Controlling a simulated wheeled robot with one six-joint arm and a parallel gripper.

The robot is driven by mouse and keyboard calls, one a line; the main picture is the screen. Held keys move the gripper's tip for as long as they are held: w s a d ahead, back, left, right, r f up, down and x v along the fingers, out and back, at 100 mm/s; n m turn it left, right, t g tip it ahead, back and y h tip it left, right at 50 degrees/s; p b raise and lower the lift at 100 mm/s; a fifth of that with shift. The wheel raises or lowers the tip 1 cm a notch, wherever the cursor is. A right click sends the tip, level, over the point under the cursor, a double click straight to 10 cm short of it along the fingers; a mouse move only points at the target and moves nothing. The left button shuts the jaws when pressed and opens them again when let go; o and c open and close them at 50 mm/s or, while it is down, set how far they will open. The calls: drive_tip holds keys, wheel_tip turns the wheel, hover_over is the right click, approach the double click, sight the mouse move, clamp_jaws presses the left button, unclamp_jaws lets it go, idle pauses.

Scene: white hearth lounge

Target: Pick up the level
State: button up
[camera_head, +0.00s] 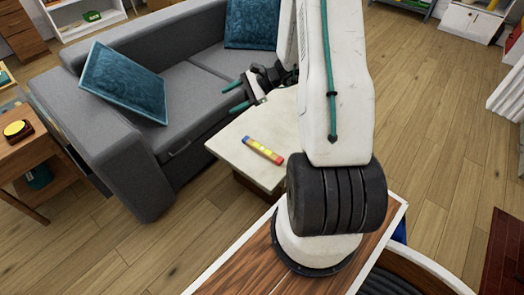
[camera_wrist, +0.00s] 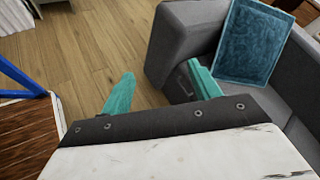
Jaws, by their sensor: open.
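The level (camera_head: 263,150) is a short yellow bar with a red end and a blue end. It lies flat, at a slant, on the pale low table (camera_head: 228,143) in the head view. I do not see the level in the wrist view. My gripper (camera_head: 235,97) has teal fingers and is open and empty. In the head view it appears above and behind the level, towards the grey sofa, and apart from it. In the wrist view my gripper (camera_wrist: 162,87) has its fingers spread wide, with floor and sofa beyond them.
The grey sofa (camera_head: 180,98) with teal cushions (camera_head: 122,78) stands behind the pale table. A wooden side table (camera_head: 30,148) with a yellow-topped round object (camera_head: 18,130) is at the left. Open wooden floor (camera_head: 430,110) lies at the right.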

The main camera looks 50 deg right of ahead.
drive_tip(key=s+d+f+m+t+h, duration=0.1)
drive_tip(key=d+f+m+t+h, duration=0.1)
drive_tip(key=d+f+m, duration=0.45)
drive_tip(key=s+d+f+m+t+h, duration=0.1)
drive_tip(key=s+d+f+t, duration=0.15)
drive_tip(key=f, duration=0.65)
drive_tip(key=m+t+h, duration=0.2)
drive_tip(key=m+h, duration=0.1)
drive_tip(key=m, duration=0.1)
hover_over(273, 155)
drive_tip(key=a, duration=0.2)
wheel_tip(273, 155, down, 10)
drive_tip(key=s+f+m+h, duration=0.1)
drive_tip(key=s+f, duration=0.1)
drive_tip(key=f, duration=0.1)
drive_tip(key=s+d+f+m+h, duration=0.1)
drive_tip(key=s+f, duration=0.1)
drive_tip(key=f, duration=0.1)
drive_tip(key=s+d+f+m+h, duration=0.1)
drive_tip(key=s+f+m, duration=0.1)
drive_tip(key=f, duration=0.2)
drive_tip(key=shift+s+h, duration=0.2)
drive_tip(key=shift+h, duration=0.2)
drive_tip(key=shift+w+f+g, duration=0.1)
drive_tip(key=shift+f+g, duration=0.15)
drive_tip(key=shift+f, duration=0.05)
drive_tip(key=x, duration=0.7)
drive_tip(key=shift+w+d+f, duration=0.1)
drive_tip(key=shift+d+f, duration=0.1)
drive_tip(key=shift+d, duration=0.1)
